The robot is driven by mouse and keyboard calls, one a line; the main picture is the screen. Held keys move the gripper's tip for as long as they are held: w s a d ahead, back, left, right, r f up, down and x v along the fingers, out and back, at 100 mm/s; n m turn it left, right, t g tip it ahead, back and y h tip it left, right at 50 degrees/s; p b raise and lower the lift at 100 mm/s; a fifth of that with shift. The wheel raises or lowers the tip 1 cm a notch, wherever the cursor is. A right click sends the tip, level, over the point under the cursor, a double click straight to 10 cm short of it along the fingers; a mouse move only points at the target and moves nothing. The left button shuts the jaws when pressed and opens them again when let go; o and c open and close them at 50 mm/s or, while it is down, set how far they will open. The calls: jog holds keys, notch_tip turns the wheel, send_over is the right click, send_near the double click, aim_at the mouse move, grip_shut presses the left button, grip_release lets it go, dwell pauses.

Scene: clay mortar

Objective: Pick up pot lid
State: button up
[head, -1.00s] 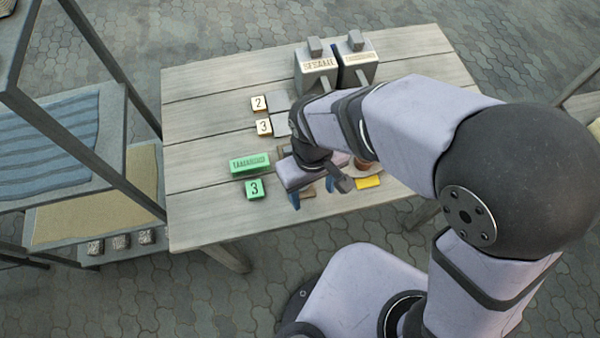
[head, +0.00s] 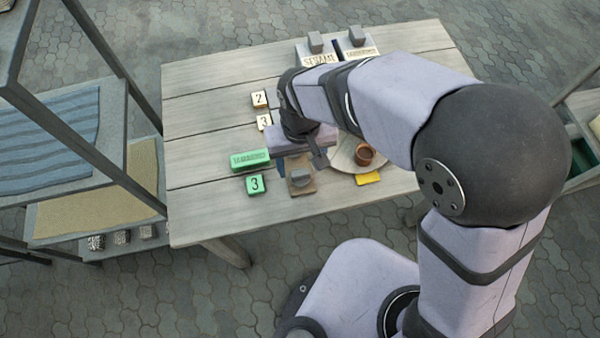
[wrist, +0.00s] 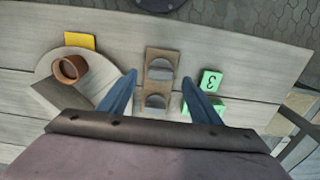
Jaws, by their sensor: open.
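No piece is plainly marked as the pot lid. A brown, flat piece with a grey rounded part on top (head: 301,182) lies near the table's front edge. In the head view my wrist hides most of the fingers. An open terracotta pot (head: 364,155) stands on a round, pale board (head: 345,157) to the right.
A yellow piece (head: 368,178) lies by the round board. Green blocks (head: 249,160), one numbered 3 (head: 256,184), are at left. Tiles numbered 2 (head: 259,99) and 3 (head: 264,122) lie behind. Labelled containers with grey knobs (head: 357,38) stand at the back. The table's left part is clear.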

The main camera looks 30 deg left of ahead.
aim_at(300, 173)
jog(key=shift+a+f+p, duration=0.1)
jog(key=shift+f+p, duration=0.35)
jog(key=shift+f, duration=2.15)
jog(key=c, duration=1.1)
